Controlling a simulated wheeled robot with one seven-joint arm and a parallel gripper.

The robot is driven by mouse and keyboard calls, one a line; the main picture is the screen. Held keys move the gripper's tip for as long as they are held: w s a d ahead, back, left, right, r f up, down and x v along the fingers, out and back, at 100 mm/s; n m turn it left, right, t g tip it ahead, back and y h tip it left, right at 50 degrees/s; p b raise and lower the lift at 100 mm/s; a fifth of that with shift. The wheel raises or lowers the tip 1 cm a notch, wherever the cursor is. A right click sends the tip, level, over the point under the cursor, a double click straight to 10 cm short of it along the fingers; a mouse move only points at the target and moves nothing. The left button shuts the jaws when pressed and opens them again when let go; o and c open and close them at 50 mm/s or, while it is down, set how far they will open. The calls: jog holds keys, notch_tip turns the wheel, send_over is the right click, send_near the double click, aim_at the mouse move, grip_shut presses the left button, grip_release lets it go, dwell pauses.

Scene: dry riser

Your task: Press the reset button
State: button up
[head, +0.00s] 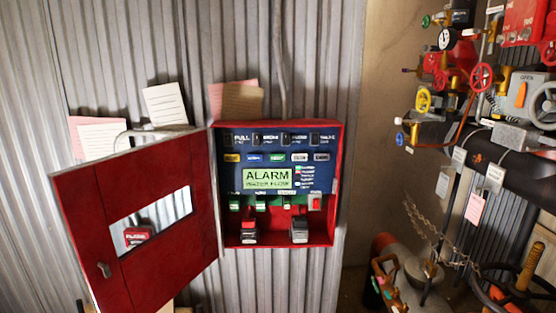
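A red wall-mounted alarm cabinet (338,190) stands in the middle of the head view with its red door (85,210) swung open to the left. Inside is a dark blue control panel (225,175). Its green lit display (267,180) reads "ALARM", with a smaller line that seems to read "WATER FLOW". A row of small coloured buttons (277,157) sits above the display. Their labels are too small to read, so I cannot tell which one is reset. My gripper is not in view.
Red valves and wheels (481,77) crowd the right wall, with a hanging chain (430,220) below. Paper notes (165,104) are stuck above the cabinet. The open door juts out at the left. The space directly before the panel looks clear.

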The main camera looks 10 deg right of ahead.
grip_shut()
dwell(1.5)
